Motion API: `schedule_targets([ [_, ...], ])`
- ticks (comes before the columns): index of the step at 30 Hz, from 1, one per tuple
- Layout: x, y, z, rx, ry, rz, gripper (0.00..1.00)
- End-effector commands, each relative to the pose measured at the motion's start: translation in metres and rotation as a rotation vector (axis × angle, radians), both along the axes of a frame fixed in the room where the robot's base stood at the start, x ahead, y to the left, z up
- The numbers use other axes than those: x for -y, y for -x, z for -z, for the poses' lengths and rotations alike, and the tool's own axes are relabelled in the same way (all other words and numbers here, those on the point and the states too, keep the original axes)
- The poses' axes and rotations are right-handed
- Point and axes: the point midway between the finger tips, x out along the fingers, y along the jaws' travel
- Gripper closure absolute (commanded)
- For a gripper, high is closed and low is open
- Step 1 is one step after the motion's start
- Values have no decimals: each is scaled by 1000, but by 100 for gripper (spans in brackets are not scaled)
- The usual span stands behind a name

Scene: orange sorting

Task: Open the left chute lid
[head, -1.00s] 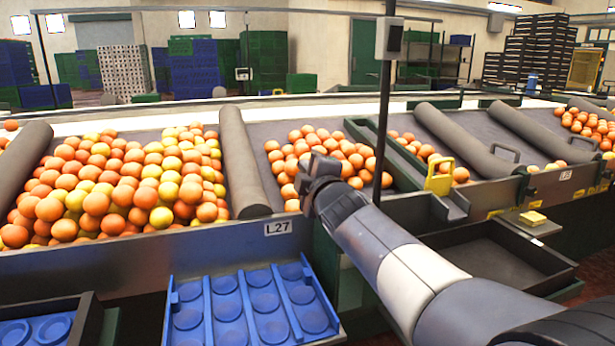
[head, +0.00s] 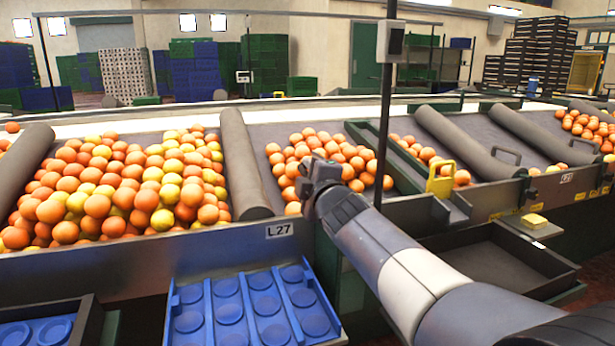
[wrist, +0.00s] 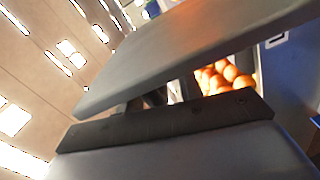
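A chute with a green side frame (head: 385,165) runs down the sorting line right of centre. A yellow handle (head: 441,179) stands at its lower end; I cannot tell whether it belongs to the left chute lid. A grey handle (head: 506,155) sits on a panel farther right. My gripper (head: 314,172) shows in front of the middle pile of oranges (head: 322,150), left of the yellow handle and apart from it. In the wrist view, large grey and black parts fill most of the picture, with oranges (wrist: 224,76) behind; the finger opening is unclear.
A thin dark post (head: 384,100) with a grey box rises just right of my gripper. A large orange pile (head: 120,185) lies left, beyond a grey roller (head: 244,165). A blue tray (head: 250,305) is below, and an empty dark tray (head: 495,262) at right.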

Motion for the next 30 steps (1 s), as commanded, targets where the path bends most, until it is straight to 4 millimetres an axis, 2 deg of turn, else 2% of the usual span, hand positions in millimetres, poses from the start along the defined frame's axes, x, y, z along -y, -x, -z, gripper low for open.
schedule_targets([
  [5,4,12,-2,2,-1,0,66],
  [19,25,85,-3,1,0,0,66],
  [24,28,99,-1,0,0,0,66],
  [30,30,104,0,-1,0,0,66],
])
